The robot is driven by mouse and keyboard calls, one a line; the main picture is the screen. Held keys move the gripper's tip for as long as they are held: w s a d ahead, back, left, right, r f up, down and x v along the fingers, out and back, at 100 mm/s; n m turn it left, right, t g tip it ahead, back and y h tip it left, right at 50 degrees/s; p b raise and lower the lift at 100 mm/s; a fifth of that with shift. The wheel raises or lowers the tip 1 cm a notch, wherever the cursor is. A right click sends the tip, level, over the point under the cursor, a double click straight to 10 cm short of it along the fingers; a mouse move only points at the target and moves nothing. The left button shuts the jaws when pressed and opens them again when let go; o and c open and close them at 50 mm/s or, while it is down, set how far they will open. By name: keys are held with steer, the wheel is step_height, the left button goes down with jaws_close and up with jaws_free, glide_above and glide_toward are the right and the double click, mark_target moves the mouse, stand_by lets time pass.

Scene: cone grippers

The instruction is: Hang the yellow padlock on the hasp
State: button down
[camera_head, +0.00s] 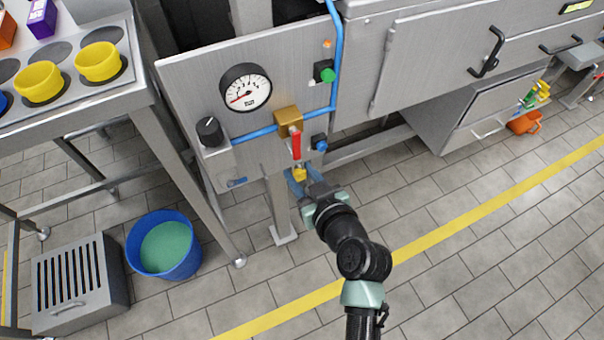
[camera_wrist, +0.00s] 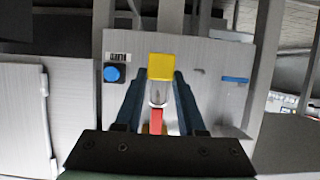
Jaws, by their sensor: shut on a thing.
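The yellow padlock (camera_head: 299,175) is in my gripper, just below the red lever (camera_head: 296,143) on the steel panel. In the wrist view the padlock's yellow body (camera_wrist: 161,67) sits between the tips of the two blue fingers of my gripper (camera_wrist: 160,80). Its grey shackle (camera_wrist: 157,93) points to the red lever (camera_wrist: 157,122); this view is turned over, so that is upward on the panel. The shackle is close to the lever's end; I cannot tell whether they touch or are linked. I cannot make out the hasp separately from the lever.
The panel carries a gauge (camera_head: 246,87), a black knob (camera_head: 210,131), a green button (camera_head: 327,74), a blue knob (camera_head: 318,142) and a brass valve (camera_head: 288,118) on a blue pipe. A blue bucket (camera_head: 165,245) stands on the floor at left. Floor right of my arm is clear.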

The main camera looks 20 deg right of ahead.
stand_by(0.4)
steer(key=shift+c, duration=2.1)
jaws_free()
steer(key=p+v, duration=0.2)
steer(key=v, duration=1.1)
